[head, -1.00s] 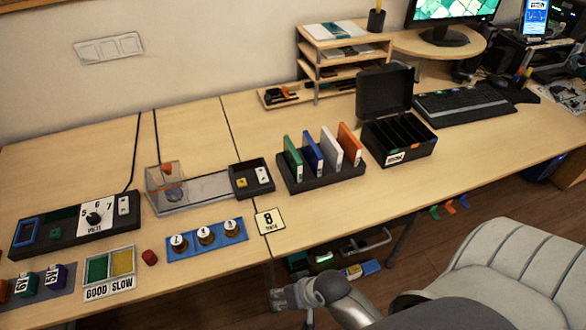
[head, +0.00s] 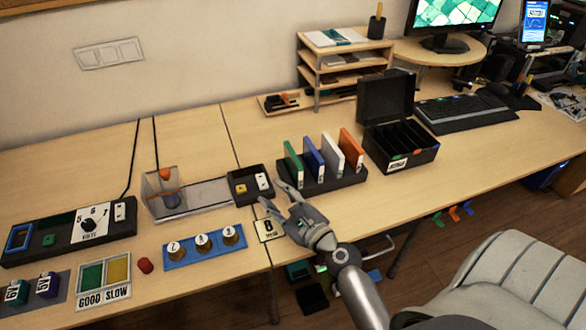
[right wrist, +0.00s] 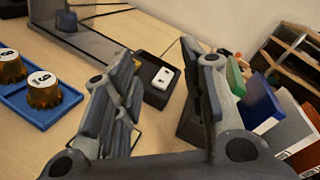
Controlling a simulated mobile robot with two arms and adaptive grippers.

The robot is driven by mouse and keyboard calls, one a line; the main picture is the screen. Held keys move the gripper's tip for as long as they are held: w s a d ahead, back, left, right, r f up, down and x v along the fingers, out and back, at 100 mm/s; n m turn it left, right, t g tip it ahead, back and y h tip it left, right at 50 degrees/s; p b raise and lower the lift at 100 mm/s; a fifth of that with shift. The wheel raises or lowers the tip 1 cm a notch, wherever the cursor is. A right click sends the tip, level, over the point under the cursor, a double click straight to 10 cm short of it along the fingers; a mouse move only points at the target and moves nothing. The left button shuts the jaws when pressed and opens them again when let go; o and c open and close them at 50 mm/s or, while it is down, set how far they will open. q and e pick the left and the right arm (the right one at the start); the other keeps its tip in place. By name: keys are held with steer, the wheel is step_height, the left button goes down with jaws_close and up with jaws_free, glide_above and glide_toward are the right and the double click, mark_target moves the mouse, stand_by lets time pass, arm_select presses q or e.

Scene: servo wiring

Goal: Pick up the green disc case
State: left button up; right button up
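The green disc case (head: 292,162) stands upright, leftmost in a black slotted rack (head: 322,182) in the head view, beside a blue, a white and an orange case. In the right wrist view the green case (right wrist: 236,77) shows partly behind the right finger. My right gripper (head: 270,194) is open and empty, just left of and in front of the rack, above the table. In the right wrist view its two fingers (right wrist: 163,100) are spread apart, with the small black tray between them in the background. My left gripper is not in view.
A small black tray (head: 239,190) with a yellow and a white piece lies left of the rack. A blue plate (head: 181,254) with several brass weights lies near the front edge. An open black box (head: 420,157) stands right of the rack.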

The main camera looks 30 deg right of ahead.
mark_target(298, 173)
steer(key=w+d+m+h, duration=0.2)
steer(key=d+m, duration=0.1)
steer(key=w+d+f+m+h, duration=0.1)
steer(key=d+m+h, duration=0.1)
steer(key=d+m, duration=0.1)
steer(key=w+d+m+h, duration=0.2)
steer(key=d+m, duration=0.1)
steer(key=m, duration=0.1)
steer(key=shift+w+d+f+m+p, duration=0.15)
steer(key=shift+w+d+m+p, duration=0.15)
steer(key=shift+d, duration=0.05)
steer(key=shift+d+x, duration=0.15)
steer(key=shift+x, duration=1.3)
steer(key=shift+d+x, duration=0.2)
steer(key=shift+x, duration=1.25)
steer(key=shift+s, duration=0.1)
jaws_close()
